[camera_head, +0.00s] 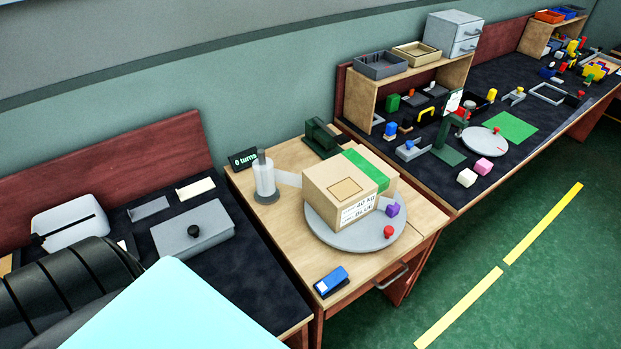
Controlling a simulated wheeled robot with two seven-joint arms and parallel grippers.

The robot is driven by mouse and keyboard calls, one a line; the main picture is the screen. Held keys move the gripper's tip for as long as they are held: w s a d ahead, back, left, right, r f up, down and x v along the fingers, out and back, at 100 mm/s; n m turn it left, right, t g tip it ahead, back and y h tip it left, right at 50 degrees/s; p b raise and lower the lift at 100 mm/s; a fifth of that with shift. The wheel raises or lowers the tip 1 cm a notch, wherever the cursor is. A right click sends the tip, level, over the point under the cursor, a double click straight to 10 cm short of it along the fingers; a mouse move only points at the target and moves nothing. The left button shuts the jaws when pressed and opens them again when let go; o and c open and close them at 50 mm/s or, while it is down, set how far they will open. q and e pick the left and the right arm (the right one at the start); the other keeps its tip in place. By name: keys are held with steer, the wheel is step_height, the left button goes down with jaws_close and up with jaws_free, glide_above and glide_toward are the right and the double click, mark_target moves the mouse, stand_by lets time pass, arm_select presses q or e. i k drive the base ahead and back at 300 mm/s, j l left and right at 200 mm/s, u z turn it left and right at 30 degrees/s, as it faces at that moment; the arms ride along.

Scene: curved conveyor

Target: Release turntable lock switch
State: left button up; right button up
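A round grey turntable (342,238) sits on the light wooden table in the middle of the head view. A cardboard box (325,197) with a green strip on top and a printed label stands on it. A red knob (389,232) and a small purple piece (392,210) are at the turntable's right side. A blue switch-like block with a white end (331,282) lies near the table's front edge, apart from the turntable. I cannot tell for certain which part is the lock switch. Neither of my grippers is in view.
A sign reading "0 turns" (243,159) stands behind a grey-white cylinder (264,177) at the table's left. A dark green device (321,138) is at the back. A grey box with a black knob (193,240) sits on the left bench. The right bench is crowded.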

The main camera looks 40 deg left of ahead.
mark_target(329, 282)
steer(key=j+u, duration=0.1)
steer(key=u, duration=0.7)
